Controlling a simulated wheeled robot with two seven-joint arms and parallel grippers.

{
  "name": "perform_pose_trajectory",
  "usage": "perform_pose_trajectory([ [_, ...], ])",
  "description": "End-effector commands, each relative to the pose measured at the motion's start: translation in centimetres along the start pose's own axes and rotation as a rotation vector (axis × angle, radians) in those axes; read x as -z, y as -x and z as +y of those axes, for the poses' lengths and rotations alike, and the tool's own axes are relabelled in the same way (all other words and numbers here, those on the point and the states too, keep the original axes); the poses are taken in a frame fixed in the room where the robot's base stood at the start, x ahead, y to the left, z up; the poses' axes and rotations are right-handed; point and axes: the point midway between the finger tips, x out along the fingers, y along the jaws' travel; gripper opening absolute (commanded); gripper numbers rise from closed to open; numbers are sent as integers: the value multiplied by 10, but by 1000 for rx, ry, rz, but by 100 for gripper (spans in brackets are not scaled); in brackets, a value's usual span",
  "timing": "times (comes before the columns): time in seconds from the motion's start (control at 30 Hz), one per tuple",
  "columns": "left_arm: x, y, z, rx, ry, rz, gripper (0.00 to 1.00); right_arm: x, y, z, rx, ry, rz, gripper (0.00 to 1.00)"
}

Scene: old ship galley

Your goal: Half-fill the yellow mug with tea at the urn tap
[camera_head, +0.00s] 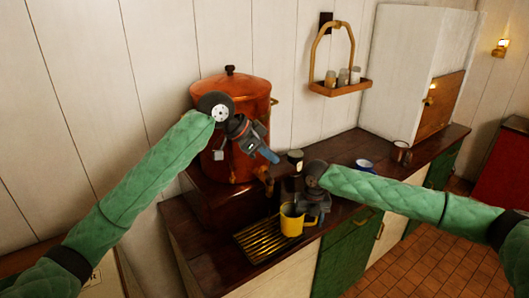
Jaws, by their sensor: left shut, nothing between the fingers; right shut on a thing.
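The copper urn (225,150) stands on a dark wooden block at the back left of the counter. Its brass tap (264,177) points to the front right. The yellow mug (291,224) is upright below and right of the tap, at the right end of the slatted drip tray (255,246). My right gripper (302,213) is shut on the mug from its right side. My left gripper (270,156) is shut and empty, in front of the urn and just above the tap. The inside of the mug is too small to read, and no stream of tea shows.
A dark jar (295,157) stands behind the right gripper. A blue-and-white mug (364,165) and a copper-coloured mug (401,150) stand farther right. A hanging wall rack (340,88) holds several small jars. A white cabinet (402,70) bounds the counter's far right.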

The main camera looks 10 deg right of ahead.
Motion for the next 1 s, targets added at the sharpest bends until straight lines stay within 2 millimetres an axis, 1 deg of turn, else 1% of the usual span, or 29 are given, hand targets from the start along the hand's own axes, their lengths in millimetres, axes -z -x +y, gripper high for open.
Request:
perform_pose_trajectory([
  [0.03,0,-9,0,-2,1,0,0,0,1,0,-1,0,-1,16],
  [0.2,0,-37,0,-1,2,0,0,0,1,0,-1,0,-1,16],
  [0.43,0,-71,0,-1,1,1,0,0,1,0,-1,0,-1,17],
  [0.53,-15,-59,-1,3,2,0,0,0,1,0,0,0,-1,16],
  [0.7,-30,-50,0,1,3,0,0,0,1,0,-1,0,-1,16],
  [0.8,-34,-48,0,0,1,1,0,0,1,0,-1,0,-1,16],
  [1.0,-34,-47,0,1,1,1,0,0,1,0,0,0,-1,17],
])
